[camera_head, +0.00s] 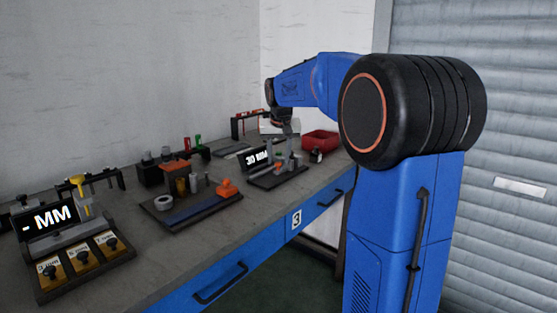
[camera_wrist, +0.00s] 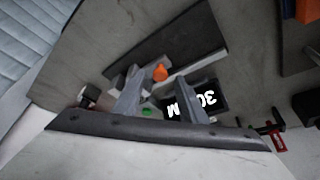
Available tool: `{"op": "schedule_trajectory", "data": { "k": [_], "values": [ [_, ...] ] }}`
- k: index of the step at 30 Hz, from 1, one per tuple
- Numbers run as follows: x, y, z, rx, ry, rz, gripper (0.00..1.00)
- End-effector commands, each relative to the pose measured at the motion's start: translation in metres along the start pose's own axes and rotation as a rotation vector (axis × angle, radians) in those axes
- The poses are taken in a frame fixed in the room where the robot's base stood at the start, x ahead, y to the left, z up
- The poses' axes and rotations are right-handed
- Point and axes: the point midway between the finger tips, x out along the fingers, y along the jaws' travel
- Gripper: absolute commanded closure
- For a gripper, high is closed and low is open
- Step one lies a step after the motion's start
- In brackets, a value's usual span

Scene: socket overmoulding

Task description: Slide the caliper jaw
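A measuring device with a dark base (camera_head: 262,182) and a display (camera_head: 257,159) reading 30 MM stands on the bench below my gripper (camera_head: 290,150). The display also shows upside down in the wrist view (camera_wrist: 197,100). The device has a small orange knob (camera_wrist: 160,73) and a green button (camera_wrist: 147,112). In the wrist view my gripper (camera_wrist: 158,80) has its two grey fingers apart, with the orange knob seen between their tips. I cannot tell whether the fingers touch the device. The caliper jaw is not clearly distinguishable.
A red bin (camera_head: 320,140) is right of the device. A tray (camera_head: 190,210) with a tape roll, cylinders and an orange block stands left of it. At far left, another device shows "- MM" (camera_head: 47,219) beside a yellow-topped tool. The bench front has blue drawers (camera_head: 220,284).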

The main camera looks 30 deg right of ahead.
Motion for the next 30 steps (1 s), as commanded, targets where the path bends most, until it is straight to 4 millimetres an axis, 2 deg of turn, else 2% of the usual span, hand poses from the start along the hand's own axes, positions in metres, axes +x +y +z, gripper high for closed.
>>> {"op": "schedule_trajectory", "data": {
  "k": [4, 14, 19, 25, 30],
  "values": [
    [0.011, 0.0, 0.001, 0.0, -0.002, 0.0, 0.62],
    [0.013, 0.0, 0.0, 0.0, -0.001, 0.0, 0.62],
    [0.013, 0.0, 0.0, 0.0, -0.001, 0.0, 1.0],
    [0.012, -0.002, 0.002, -0.001, -0.001, 0.0, 1.0],
    [0.007, -0.015, 0.013, -0.003, 0.001, -0.001, 1.0]
  ]
}}
